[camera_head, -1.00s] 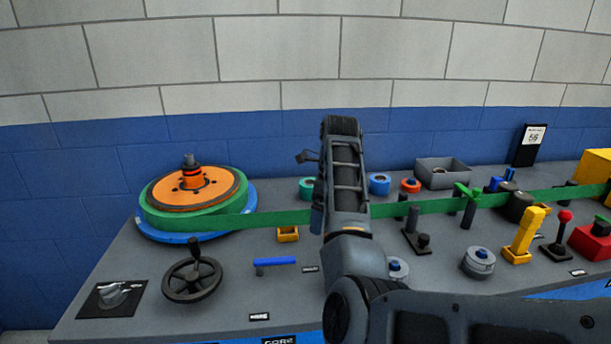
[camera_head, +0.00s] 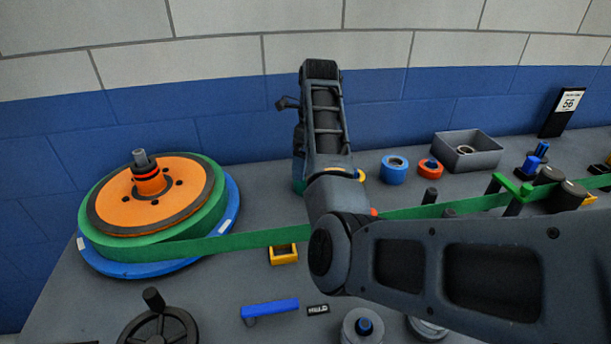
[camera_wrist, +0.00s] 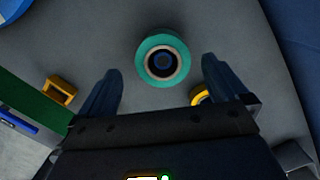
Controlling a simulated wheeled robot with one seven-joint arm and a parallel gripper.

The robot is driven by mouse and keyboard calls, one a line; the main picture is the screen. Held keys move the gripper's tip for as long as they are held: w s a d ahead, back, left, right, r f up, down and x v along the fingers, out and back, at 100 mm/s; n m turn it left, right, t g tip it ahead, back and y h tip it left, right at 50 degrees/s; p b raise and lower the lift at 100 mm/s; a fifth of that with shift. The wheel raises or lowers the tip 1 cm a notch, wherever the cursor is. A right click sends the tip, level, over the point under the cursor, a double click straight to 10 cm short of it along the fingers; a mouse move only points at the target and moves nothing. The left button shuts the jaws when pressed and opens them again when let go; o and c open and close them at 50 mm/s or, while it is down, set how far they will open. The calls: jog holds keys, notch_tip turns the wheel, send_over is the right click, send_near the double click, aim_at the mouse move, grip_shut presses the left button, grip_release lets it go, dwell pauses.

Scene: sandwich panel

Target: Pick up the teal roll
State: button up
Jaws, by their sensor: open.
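The teal roll (camera_wrist: 146,66) stands on the grey panel top in the wrist view, its round hole facing up with a dark blue centre. My gripper (camera_wrist: 161,68) is open and empty. Its two dark fingers point toward the roll, one on each side, with the roll between and slightly beyond the tips in the picture. I cannot tell the height gap to the roll. In the head view only a sliver of the teal roll (camera_head: 298,184) shows at the left edge of my arm, which hides the rest.
A yellow holder (camera_wrist: 61,90) and another yellow piece (camera_wrist: 199,95) are near the fingers. A green belt (camera_head: 240,243) runs from the orange-topped reel (camera_head: 185,200) across the panel. Blue (camera_head: 393,175) and red (camera_head: 430,172) rolls stand right of my arm, beside a grey bin (camera_head: 485,155).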

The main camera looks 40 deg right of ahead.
jog(key=f, duration=0.4)
jog(key=f+p, duration=0.1)
jog(key=f, duration=0.1)
jog(key=shift+w+f, duration=0.25)
jog(key=shift+c, duration=0.4)
jog(key=c, duration=1)
jog(key=shift+r, duration=0.1)
jog(key=shift+r, duration=0.55)
jog(key=r, duration=0.2)
jog(key=d+r+b, duration=0.1)
jog(key=shift+s+r, duration=0.15)
jog(key=shift+s, duration=0.1)
jog(key=s+d+r+p, duration=0.1)
jog(key=s+d+r, duration=0.5)
jog(key=d, duration=0.2)
jog(key=shift+s+d+r, duration=0.2)
jog(key=shift+s+r, duration=0.05)
jog(key=shift+s, duration=0.05)
